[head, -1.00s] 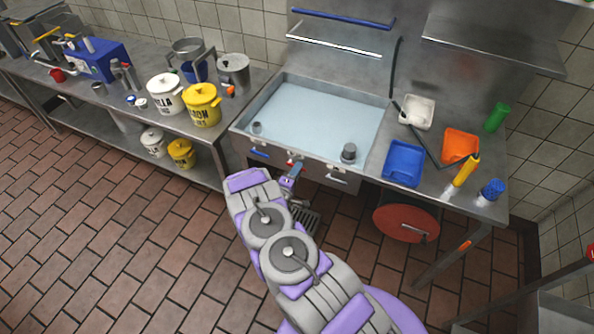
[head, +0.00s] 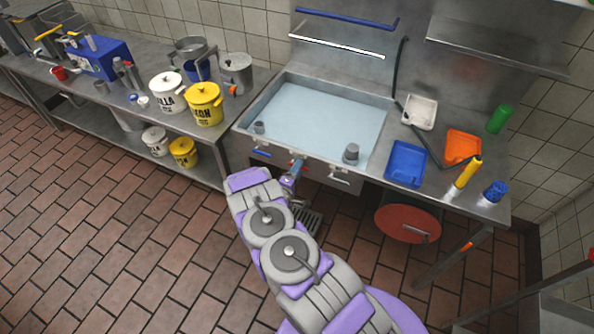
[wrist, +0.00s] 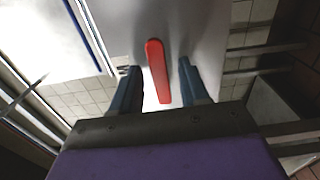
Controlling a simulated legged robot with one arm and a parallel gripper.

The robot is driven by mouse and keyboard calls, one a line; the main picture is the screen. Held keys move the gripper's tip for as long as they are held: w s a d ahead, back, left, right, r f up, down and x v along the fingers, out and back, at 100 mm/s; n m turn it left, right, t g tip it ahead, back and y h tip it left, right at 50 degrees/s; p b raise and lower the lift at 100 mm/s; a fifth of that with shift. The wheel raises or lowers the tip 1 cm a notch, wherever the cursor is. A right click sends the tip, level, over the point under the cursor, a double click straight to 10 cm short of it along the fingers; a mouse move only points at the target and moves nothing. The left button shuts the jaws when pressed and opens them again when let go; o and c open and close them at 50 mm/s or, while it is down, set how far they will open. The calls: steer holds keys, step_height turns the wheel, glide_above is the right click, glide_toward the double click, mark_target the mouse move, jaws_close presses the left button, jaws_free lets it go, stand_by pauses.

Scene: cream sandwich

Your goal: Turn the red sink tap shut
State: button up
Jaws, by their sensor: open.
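The red tap handle (wrist: 157,72) shows in the wrist view as a long, narrow lever, slightly tilted, against the grey metal front of the sink. My gripper (wrist: 159,88) is open, with one blue finger on each side of the lever. Gaps show between the lever and both fingers, so neither appears to touch it. In the head view my gripper (head: 297,168) is at the front panel of the sink (head: 310,152), and the red handle is mostly hidden there.
The sink basin (head: 315,115) holds pale water. A blue handle (head: 261,153) is left of my gripper and a silver handle (head: 340,181) is right. A red disc (head: 408,223) hangs below the counter at right. Open tiled floor lies at left.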

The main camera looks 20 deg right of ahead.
steer(key=p+v, duration=0.1)
steer(key=v, duration=1.6)
steer(key=shift+a, duration=0.25)
steer(key=shift+s+f, duration=0.1)
